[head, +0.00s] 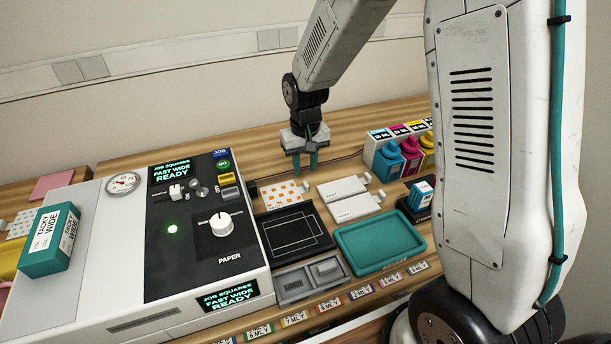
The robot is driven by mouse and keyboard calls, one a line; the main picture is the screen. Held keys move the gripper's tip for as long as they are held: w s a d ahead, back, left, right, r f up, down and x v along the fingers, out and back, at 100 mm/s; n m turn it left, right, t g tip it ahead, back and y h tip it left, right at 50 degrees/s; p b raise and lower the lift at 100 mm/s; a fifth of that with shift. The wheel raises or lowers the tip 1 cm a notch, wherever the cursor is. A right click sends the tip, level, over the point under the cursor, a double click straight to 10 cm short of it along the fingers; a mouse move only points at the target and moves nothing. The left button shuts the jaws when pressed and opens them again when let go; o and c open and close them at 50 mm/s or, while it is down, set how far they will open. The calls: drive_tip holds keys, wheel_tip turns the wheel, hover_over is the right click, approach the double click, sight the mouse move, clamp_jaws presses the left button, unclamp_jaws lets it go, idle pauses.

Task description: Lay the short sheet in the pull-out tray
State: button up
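My gripper (304,166) hangs over the back of the worktop with its two teal fingers pointing down. A gap shows between them and they look empty. Below it lies a white sheet with orange squares (279,194). To its right are two white labelled sheets with small tabs, a rear one (341,188) and a front one (354,208). Their print is too small to read, so I cannot tell which is the short sheet. A black tray with white outlines (270,236), apparently the pull-out tray, sits against the press's right side with no sheet visible on it.
The white press (110,290) fills the left, its displays reading "JOB SQUARES FAST WIDE READY". A teal "TACKY WIDE" box (48,240) lies on it. An empty teal tray (380,243), a grey tray (292,284) and several ink bottles (388,160) stand to the right.

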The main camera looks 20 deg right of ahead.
wheel_tip(320, 180, up, 7)
drive_tip(key=s+d+r, duration=0.3)
drive_tip(key=s+r, duration=0.9)
drive_tip(key=s, duration=0.3)
drive_tip(key=s+d+r+t, duration=0.1)
drive_tip(key=s+r, duration=0.1)
drive_tip(key=s, duration=1.1)
drive_tip(key=shift+s, duration=0.75)
drive_tip(key=shift+c, duration=1)
drive_tip(key=g, duration=0.1)
hover_over(306, 183)
wheel_tip(306, 183, down, 19)
drive_tip(key=shift+w+a+r, duration=0.1)
drive_tip(key=shift+w+a, duration=0.05)
wheel_tip(306, 183, down, 8)
drive_tip(key=shift+r, duration=0.25)
drive_tip(key=shift+s, duration=0.2)
clamp_jaws()
